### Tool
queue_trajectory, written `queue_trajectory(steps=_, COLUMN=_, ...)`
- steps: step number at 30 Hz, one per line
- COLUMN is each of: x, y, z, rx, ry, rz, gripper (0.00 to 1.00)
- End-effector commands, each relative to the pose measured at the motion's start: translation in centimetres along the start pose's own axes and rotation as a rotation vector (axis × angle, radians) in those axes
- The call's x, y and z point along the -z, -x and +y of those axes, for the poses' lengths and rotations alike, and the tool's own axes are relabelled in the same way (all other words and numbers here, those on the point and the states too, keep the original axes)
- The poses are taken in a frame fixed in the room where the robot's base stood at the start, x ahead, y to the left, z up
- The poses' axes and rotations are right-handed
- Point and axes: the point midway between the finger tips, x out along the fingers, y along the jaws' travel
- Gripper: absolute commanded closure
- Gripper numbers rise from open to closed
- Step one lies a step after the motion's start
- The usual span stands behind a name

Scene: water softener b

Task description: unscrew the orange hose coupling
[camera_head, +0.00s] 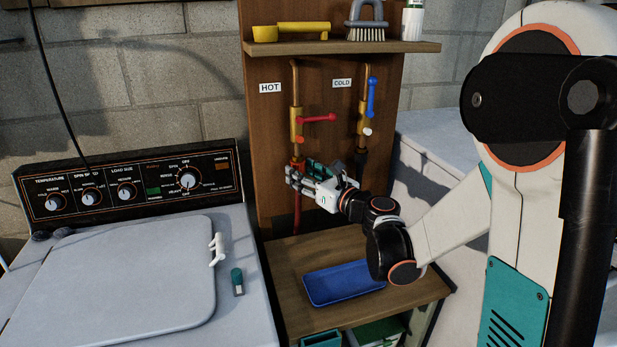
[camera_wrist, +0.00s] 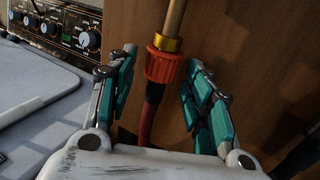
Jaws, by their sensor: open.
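The orange hose coupling (camera_wrist: 163,66) sits under a brass fitting (camera_wrist: 167,42) at the end of the pipe, with a red hose (camera_wrist: 147,122) hanging below it. In the head view the coupling (camera_head: 297,165) is at the bottom of the HOT pipe and is partly hidden by my gripper. My gripper (camera_wrist: 160,70) is open, with one finger on each side of the coupling. A gap shows between the coupling and the left finger. The right finger is closer, and I cannot tell whether it touches. Nothing is held.
The red HOT handle (camera_head: 318,119) sticks out above my gripper. The COLD pipe with a blue handle (camera_head: 371,97) stands to the right. A shelf (camera_head: 350,47) is above. A blue tray (camera_head: 343,283) lies on the wooden bench below. A washer (camera_head: 120,275) stands left.

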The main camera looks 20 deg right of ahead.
Motion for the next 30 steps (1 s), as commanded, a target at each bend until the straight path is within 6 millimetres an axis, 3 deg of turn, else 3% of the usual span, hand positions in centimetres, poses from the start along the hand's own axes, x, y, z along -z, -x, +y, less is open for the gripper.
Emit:
queue_trajectory(steps=5, x=0.01, y=-0.83, z=-0.01, rx=0.001, ry=0.000, rz=0.000, gripper=0.53)
queue_trajectory(steps=23, x=-0.71, y=-0.80, z=-0.01, rx=0.001, ry=0.000, rz=0.000, gripper=0.53)
queue_trajectory(steps=24, x=-0.71, y=-0.80, z=-0.01, rx=0.001, ry=0.000, rz=0.000, gripper=0.56)
queue_trajectory(steps=30, x=-0.70, y=-0.80, z=-0.01, rx=0.001, ry=0.000, rz=0.000, gripper=0.98)
